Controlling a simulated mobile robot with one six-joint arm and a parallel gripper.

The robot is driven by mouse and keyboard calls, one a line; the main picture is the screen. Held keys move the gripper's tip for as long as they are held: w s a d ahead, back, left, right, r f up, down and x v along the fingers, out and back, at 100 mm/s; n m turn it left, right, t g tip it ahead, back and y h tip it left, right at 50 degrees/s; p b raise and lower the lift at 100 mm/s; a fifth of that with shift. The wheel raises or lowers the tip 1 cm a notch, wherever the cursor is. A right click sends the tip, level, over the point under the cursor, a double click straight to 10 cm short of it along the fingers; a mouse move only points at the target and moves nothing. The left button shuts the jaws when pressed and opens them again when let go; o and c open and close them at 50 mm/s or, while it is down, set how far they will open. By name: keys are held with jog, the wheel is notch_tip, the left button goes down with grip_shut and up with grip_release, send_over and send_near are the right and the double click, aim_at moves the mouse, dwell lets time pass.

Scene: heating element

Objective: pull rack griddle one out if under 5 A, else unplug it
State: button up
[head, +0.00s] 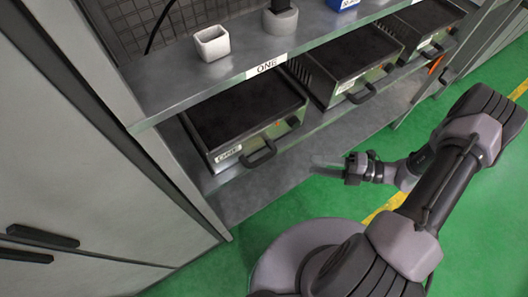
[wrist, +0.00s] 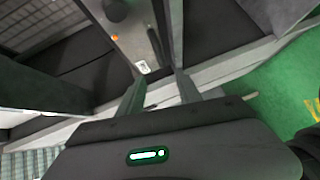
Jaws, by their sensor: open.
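The griddle under the "ONE" label (head: 266,66) is a dark-topped box (head: 240,108) on the rack's lower shelf, with a black front handle (head: 262,153) and a small orange light. My gripper (head: 328,162) is open and empty, in front of the rack to the right of that handle and apart from it. In the wrist view my two fingers (wrist: 160,88) point toward a grey front panel (wrist: 128,30) with an orange spot and a dark handle-like bar. A grey round socket (head: 283,20) with a black piece in it stands on the shelf above. No current reading is legible.
A second griddle (head: 335,58) and a third (head: 418,22) stand to the right. A grey cabinet (head: 60,150) borders the left. The green floor (head: 205,270) is open.

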aim_at(264, 159)
jog(key=b+x, duration=0.3)
jog(key=x, duration=1.4)
jog(key=shift+s+r, duration=0.1)
grip_shut()
dwell(0.5)
